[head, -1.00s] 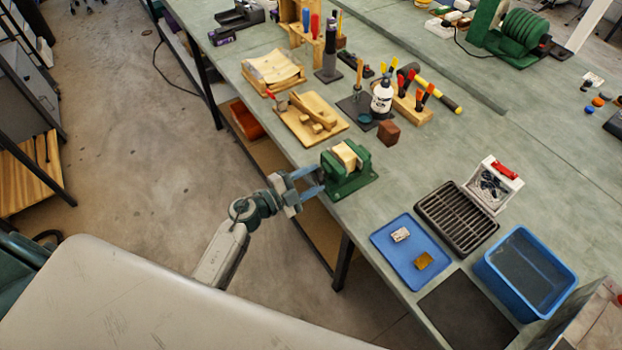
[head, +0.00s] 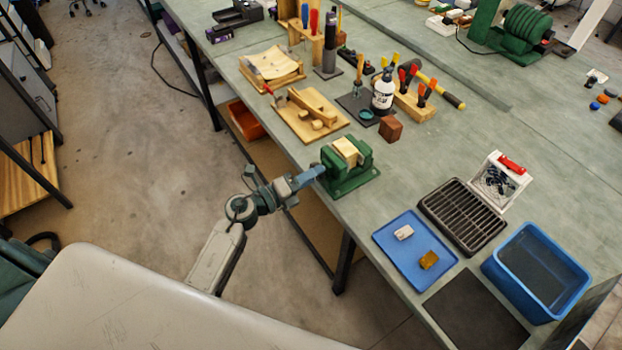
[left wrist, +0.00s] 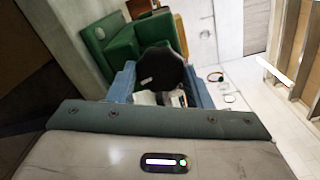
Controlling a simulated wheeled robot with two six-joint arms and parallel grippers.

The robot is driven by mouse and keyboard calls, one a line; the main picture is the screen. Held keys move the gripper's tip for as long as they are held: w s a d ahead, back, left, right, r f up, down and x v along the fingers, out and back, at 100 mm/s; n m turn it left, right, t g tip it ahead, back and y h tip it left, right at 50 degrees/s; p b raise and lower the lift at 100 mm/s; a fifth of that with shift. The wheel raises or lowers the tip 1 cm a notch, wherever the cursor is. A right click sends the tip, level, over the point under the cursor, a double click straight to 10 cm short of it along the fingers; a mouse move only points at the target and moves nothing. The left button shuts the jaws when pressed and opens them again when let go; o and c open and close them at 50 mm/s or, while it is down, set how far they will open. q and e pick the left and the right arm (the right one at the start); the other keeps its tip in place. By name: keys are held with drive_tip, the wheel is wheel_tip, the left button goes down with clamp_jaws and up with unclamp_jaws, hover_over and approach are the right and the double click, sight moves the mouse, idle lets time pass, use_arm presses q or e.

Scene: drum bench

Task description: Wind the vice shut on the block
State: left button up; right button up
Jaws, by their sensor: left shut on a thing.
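The green vice (head: 352,182) stands at the bench's front edge, with the pale wooden block (head: 347,149) between its jaws. Whether both jaws touch the block is too small to tell. My left gripper (head: 318,172) reaches the vice's near side from the left. In the left wrist view, its blue fingers (left wrist: 160,85) lie either side of a dark rounded part (left wrist: 160,66), which appears to be the vice's handle end. They are shut on it. The green vice body also shows in the left wrist view (left wrist: 112,42). My right gripper is not in view.
A wooden board with a plane (head: 310,117) lies behind the vice, and a brown block (head: 391,128) stands to its right. A blue tray (head: 402,262), a black rack (head: 462,217) and a blue bin (head: 540,275) are further right. Bare bench lies between.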

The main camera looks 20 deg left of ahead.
use_arm(q)
drive_tip(key=shift+f+m+b, duration=0.2)
drive_tip(key=shift+m+b, duration=1.05)
drive_tip(key=shift+m, duration=0.7)
drive_tip(key=shift+f+m+b, duration=0.2)
drive_tip(key=shift+m+b, duration=1)
drive_tip(key=shift+m, duration=0.75)
drive_tip(key=o, duration=1)
drive_tip(key=shift+s+a+r, duration=0.1)
drive_tip(key=shift+r, duration=0.1)
drive_tip(key=shift+a, duration=0.1)
